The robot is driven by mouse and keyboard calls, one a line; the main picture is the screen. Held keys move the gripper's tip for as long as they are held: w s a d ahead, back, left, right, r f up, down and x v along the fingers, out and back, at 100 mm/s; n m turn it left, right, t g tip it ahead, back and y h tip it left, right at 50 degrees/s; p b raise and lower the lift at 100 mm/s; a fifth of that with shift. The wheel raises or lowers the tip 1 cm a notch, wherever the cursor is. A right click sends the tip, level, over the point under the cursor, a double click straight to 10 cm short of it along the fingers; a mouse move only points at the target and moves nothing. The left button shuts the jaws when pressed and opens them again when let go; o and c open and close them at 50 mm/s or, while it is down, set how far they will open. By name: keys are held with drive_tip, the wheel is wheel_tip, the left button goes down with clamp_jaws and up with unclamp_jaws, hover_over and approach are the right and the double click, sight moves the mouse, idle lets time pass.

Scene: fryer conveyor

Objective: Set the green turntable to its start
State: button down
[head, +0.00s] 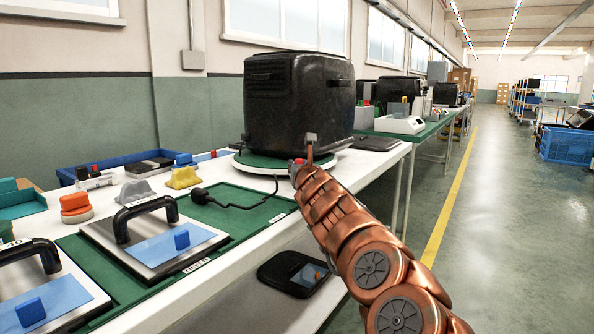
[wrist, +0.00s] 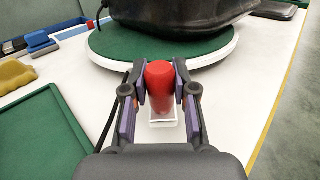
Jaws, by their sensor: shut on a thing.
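The green turntable (head: 245,160) has a white rim and stands on the white table under a large black fryer housing (head: 298,95). In the wrist view the turntable (wrist: 115,50) lies just beyond my gripper. My gripper (wrist: 161,80) is shut on an upright red knob (wrist: 160,92), with a finger at each side of it. A white base (wrist: 163,122) shows below the knob, close to the turntable's near edge. In the head view my arm hides most of this spot. Only a bit of red shows there.
A green mat (head: 235,215) with a black cable lies left of my gripper. A steel plate with a black handle (head: 150,215) sits nearby. A yellow block (head: 183,178) and a black flat item (head: 378,143) lie on the table. The aisle at right is clear.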

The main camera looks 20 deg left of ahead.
drive_tip(key=shift+s+a, duration=0.15)
drive_tip(key=shift+a, duration=0.2)
drive_tip(key=c, duration=1.1)
unclamp_jaws()
drive_tip(key=shift+a, duration=0.1)
drive_tip(key=shift+o, duration=1)
drive_tip(key=shift+d, duration=0.2)
